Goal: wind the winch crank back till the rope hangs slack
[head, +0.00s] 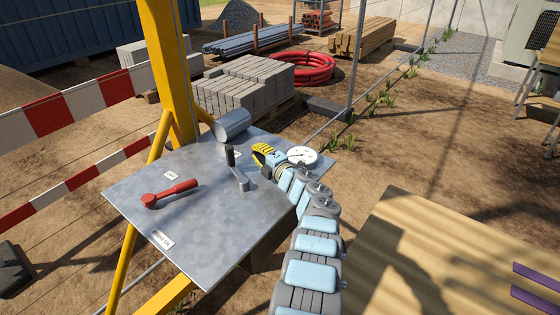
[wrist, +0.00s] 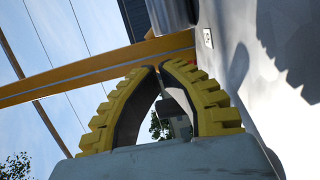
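A grey crank (head: 240,178) with an upright dark handle (head: 230,156) stands on the metal plate (head: 200,235). A grey drum-like cylinder (head: 232,124) sits behind it at the plate's back edge; it also shows at the top of the wrist view (wrist: 172,14). I cannot make out any rope. My gripper (head: 256,150) is just right of the crank handle, apparently apart from it. In the wrist view its yellow fingers (wrist: 160,67) come together at the tips. A small dark and grey shape shows between them, and I cannot tell what it is.
A red lever (head: 170,193) lies on the plate's left part. A round white gauge (head: 302,155) is close beside my gripper and arm. A yellow post (head: 165,60) rises behind the plate. A wooden table (head: 420,260) stands at the right.

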